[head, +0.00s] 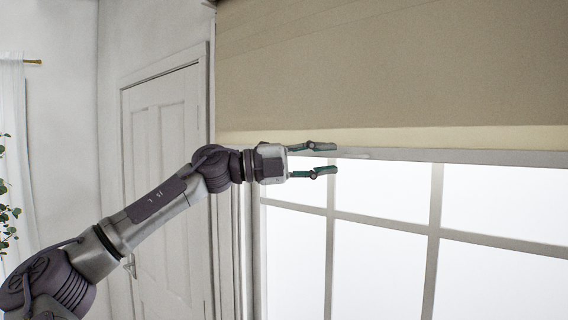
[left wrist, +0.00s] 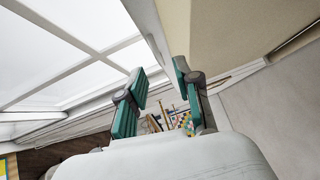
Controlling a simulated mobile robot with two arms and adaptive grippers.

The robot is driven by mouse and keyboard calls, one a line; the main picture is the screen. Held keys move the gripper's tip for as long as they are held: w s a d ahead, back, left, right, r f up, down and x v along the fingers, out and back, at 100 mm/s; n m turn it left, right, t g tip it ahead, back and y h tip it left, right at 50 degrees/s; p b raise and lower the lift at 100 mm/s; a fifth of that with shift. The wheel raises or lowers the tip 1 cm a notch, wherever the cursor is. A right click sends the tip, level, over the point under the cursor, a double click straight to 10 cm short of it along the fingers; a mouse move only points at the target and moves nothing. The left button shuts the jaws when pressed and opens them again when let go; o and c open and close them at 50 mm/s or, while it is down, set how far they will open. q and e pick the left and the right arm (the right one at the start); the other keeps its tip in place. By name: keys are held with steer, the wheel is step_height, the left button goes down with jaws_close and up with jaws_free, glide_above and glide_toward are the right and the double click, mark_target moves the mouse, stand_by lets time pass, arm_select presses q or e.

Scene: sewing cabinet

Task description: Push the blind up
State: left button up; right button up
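The beige blind (head: 400,70) covers the upper part of the window in the head view, with a paler band along its lower edge. It also shows at the upper right in the left wrist view (left wrist: 245,30). My left gripper (head: 336,158) is at the height of the blind's bottom edge, near its left end. Its two green fingers (left wrist: 160,68) are apart, with nothing visibly held between them. A small pale piece (head: 352,155) shows just beyond the fingertips. Whether the upper finger touches the blind cannot be told. My right gripper is out of view.
Bright window panes (head: 380,265) with pale bars lie below the blind. A white panelled door (head: 165,150) stands left of the window, behind my left arm. A white curtain (head: 15,180) and leafy plant (head: 6,215) are at the far left.

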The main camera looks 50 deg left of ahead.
arm_select(q)
steer(key=v, duration=0.7)
steer(key=shift+s+a, duration=0.2)
steer(key=shift+s, duration=0.15)
